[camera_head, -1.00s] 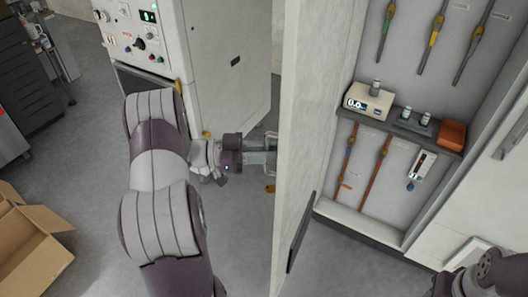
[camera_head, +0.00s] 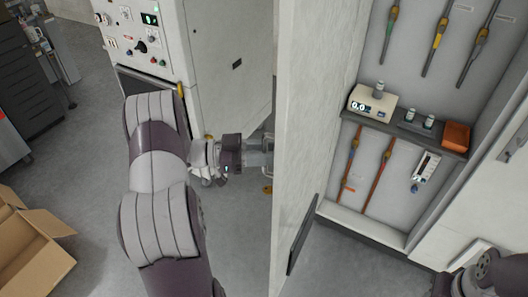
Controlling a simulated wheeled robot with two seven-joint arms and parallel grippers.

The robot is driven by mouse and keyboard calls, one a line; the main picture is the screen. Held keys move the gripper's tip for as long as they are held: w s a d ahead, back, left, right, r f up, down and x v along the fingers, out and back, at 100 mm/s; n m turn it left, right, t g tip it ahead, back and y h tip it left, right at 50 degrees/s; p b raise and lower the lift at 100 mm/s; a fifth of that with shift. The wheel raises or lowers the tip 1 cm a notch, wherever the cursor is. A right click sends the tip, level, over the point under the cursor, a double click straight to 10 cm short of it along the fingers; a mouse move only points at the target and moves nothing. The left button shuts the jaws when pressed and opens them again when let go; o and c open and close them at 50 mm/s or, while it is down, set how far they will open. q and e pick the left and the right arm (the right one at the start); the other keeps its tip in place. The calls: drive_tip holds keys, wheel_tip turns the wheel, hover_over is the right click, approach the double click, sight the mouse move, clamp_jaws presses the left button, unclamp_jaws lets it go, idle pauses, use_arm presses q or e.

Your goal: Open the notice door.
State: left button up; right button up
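The notice door (camera_head: 310,130) stands swung open as a tall pale panel seen nearly edge-on in the middle of the head view. A dark plate (camera_head: 301,235) is on its lower right face. The open cabinet (camera_head: 400,145) shows to its right. My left gripper (camera_head: 268,151) is at the door's left side, close to its edge. Its fingertips are partly hidden by the door, so I cannot tell whether they grip or touch it. Part of my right arm (camera_head: 485,275) shows at the bottom right corner, and its gripper is out of frame.
The cabinet shelf (camera_head: 410,131) holds a meter (camera_head: 371,103), small bottles and an orange box (camera_head: 456,136). Several tools hang on its back wall. A control machine (camera_head: 225,70) stands behind my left arm. A cardboard box (camera_head: 30,245) lies at the lower left. Grey floor is free between.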

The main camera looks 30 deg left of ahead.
use_arm(q)
drive_tip(key=shift+s+a+f, duration=0.1)
drive_tip(key=shift+s+a, duration=0.05)
drive_tip(key=shift+a, duration=0.05)
drive_tip(key=b+v, duration=0.4)
drive_tip(key=v, duration=0.8)
